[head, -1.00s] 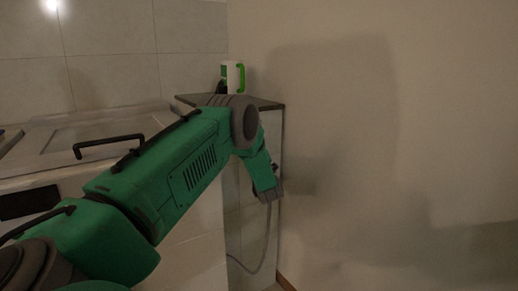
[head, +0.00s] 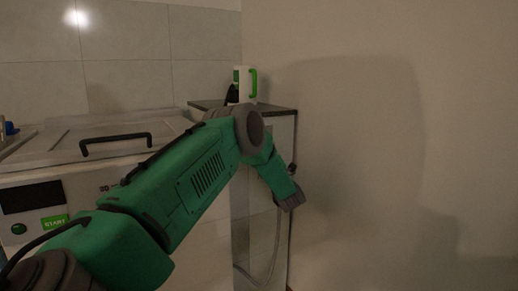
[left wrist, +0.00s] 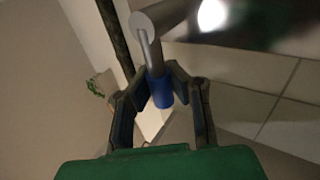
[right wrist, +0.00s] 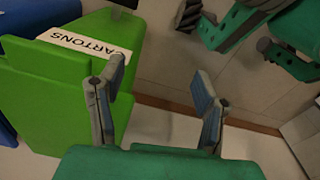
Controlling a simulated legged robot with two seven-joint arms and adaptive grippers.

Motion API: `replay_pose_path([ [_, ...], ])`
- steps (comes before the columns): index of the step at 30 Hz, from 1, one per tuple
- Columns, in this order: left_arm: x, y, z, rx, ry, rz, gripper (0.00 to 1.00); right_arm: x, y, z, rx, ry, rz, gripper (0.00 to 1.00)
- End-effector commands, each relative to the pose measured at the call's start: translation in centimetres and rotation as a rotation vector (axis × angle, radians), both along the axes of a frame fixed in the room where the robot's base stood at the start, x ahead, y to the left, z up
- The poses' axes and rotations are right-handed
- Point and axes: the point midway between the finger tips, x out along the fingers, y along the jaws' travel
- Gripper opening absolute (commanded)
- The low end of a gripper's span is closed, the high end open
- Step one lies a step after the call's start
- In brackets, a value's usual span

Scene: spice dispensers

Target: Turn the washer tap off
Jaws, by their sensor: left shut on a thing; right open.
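A blue tap handle (left wrist: 161,91) hangs from a grey metal lever and pipe (left wrist: 155,25) in the left wrist view. My left gripper (left wrist: 158,84) has its fingers closed around this blue handle, one on each side. In the head view my left arm reaches right, and its end (head: 290,198) is beside the cabinet near the wall. The tap is hidden there. My right gripper (right wrist: 162,80) is open and empty in the right wrist view.
A white appliance (head: 62,170) with a green START label is at the left. A white and green mug (head: 246,84) stands on the cabinet top (head: 275,106). A hose (head: 268,270) hangs below my left arm. A green CARTONS bin (right wrist: 60,100) is beside my right gripper.

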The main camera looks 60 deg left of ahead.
Motion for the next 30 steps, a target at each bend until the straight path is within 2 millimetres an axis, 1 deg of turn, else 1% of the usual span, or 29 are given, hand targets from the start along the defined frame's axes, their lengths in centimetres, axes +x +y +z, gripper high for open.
replay_pose_path([
  [1, 0.1, -0.4, -1.0, -0.013, 0.011, -0.006, 0.0, 0.0, 0.0, -0.1, 0.0, 0.0, 0.0, 0.58],
  [4, 0.1, -0.4, -1.0, -0.014, 0.011, -0.006, 0.0, 0.0, 0.0, -0.1, 0.0, 0.0, 0.0, 0.58],
  [5, 0.1, -0.4, -1.0, -0.014, 0.011, -0.006, 0.19, 0.0, 0.0, -0.1, 0.0, 0.0, 0.0, 0.58],
  [6, 0.1, -0.3, -1.0, -0.014, 0.011, -0.006, 0.33, 0.0, 0.0, -0.1, 0.0, 0.0, 0.0, 0.58],
  [7, 0.1, -0.3, -1.0, -0.013, 0.012, -0.006, 0.37, 0.0, 0.0, -0.1, 0.0, 0.0, 0.0, 0.58],
  [16, -0.1, 0.2, -0.9, -0.012, 0.006, -0.003, 0.37, 0.0, 0.0, 0.0, 0.0, -0.002, 0.0, 0.58],
  [19, -0.1, -0.3, -1.2, -0.013, 0.008, -0.004, 0.37, -0.1, 0.0, 0.0, 0.0, -0.002, 0.0, 0.58],
  [23, -0.2, -2.0, -2.3, -0.013, 0.01, -0.005, 0.37, -0.1, 0.0, 0.0, 0.001, -0.003, 0.0, 0.58],
  [30, -0.2, -6.7, -5.0, -0.011, 0.01, -0.007, 0.37, -0.1, -0.1, 0.0, 0.002, -0.003, 0.0, 0.58],
])
